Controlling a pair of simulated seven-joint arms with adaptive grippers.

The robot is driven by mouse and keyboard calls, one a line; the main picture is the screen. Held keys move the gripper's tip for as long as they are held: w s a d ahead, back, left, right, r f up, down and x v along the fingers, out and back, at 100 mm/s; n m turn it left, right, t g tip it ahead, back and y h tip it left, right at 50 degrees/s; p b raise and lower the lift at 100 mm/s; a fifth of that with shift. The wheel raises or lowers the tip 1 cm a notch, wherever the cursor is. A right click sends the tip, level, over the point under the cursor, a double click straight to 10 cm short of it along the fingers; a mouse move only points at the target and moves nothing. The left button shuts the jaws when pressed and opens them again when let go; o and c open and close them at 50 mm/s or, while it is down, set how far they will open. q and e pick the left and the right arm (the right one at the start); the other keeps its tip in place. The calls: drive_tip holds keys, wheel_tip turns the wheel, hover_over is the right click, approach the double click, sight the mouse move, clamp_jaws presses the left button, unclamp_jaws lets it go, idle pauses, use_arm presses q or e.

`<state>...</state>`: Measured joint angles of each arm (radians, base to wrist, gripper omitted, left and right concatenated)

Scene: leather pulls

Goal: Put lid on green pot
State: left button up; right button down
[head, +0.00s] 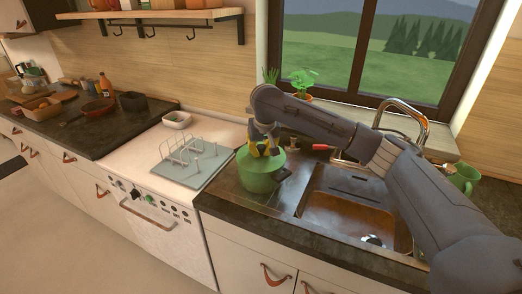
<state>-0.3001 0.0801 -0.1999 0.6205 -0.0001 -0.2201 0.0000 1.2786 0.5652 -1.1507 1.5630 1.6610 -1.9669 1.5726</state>
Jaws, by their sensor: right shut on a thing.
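The green pot (259,184) stands on the dark counter just left of the sink. A green lid (264,162) is at the top of the pot, over its opening. I cannot tell whether it rests fully on the rim. My right gripper (264,152), with yellow on its fingers, comes down from above and is shut on the lid at its top. The fingers hide the lid's knob. My left gripper is not in view.
The sink (355,205) with a curved tap (420,115) lies right of the pot. A dish rack (192,158) stands to the left on the white surface. A green mug (464,177) is at the far right. Potted plants (303,82) stand by the window.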

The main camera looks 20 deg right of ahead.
idle(0.4)
drive_tip(key=c, duration=1.3)
unclamp_jaws()
drive_tip(key=shift+f, duration=0.1)
drive_tip(key=shift+c, duration=0.2)
drive_tip(key=shift+r, duration=3.5)
